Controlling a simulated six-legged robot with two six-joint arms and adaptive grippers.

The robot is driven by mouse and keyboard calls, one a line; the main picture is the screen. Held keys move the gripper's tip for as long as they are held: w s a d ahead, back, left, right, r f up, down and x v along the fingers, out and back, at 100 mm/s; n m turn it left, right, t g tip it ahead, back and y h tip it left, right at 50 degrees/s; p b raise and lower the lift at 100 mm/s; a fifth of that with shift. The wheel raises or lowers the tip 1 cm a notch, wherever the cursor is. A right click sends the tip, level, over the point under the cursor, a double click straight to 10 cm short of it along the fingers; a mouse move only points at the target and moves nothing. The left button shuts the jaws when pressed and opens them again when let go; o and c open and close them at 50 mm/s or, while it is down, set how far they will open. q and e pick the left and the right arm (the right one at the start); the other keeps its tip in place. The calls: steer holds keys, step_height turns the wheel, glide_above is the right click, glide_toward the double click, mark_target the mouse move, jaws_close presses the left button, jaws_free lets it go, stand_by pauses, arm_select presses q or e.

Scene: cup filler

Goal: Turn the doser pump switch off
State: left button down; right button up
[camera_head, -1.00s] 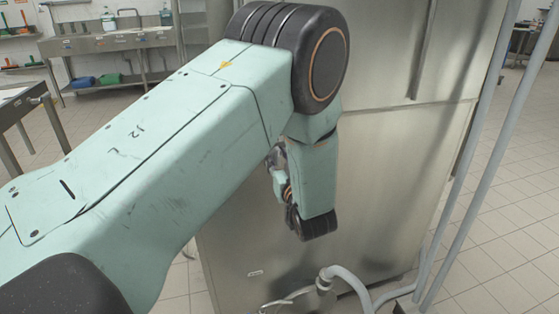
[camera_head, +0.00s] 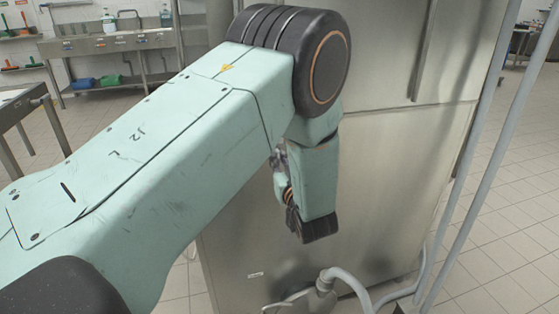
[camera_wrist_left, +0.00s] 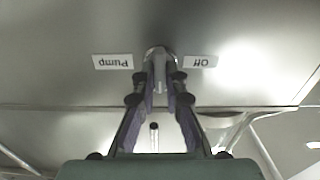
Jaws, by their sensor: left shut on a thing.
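The doser pump switch (camera_wrist_left: 160,53) shows in the left wrist view as a small metal knob on a steel panel. It sits between two white labels that appear upside down, "Pump" (camera_wrist_left: 113,61) and "Off" (camera_wrist_left: 200,61). My left gripper (camera_wrist_left: 160,78) is shut on the switch, its two fingers closing in from either side. The fingertips partly cover the knob, so its exact angle is hard to tell. In the head view the left gripper (camera_head: 280,165) is mostly hidden behind my own arm, close to the steel cabinet. My right gripper is in neither view.
The steel cabinet (camera_head: 390,190) stands in front of my left arm. Grey pipes (camera_head: 480,165) run along its right side, and a bent hose (camera_head: 347,279) lies below. A sink counter (camera_head: 110,42) stands at the back left. Tiled floor is open on the right.

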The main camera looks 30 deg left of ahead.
arm_select(q)
steer(key=n, duration=0.5)
steer(key=n+b, duration=0.1)
steer(key=n, duration=0.5)
steer(key=n+b, duration=0.1)
steer(key=n, duration=0.5)
steer(key=shift+s+a+f, duration=0.1)
steer(key=shift+s+f, duration=0.1)
steer(key=shift+f, duration=0.15)
steer(key=shift+n, duration=0.4)
steer(key=c, duration=1.4)
jaws_free()
steer(key=shift+r, duration=0.2)
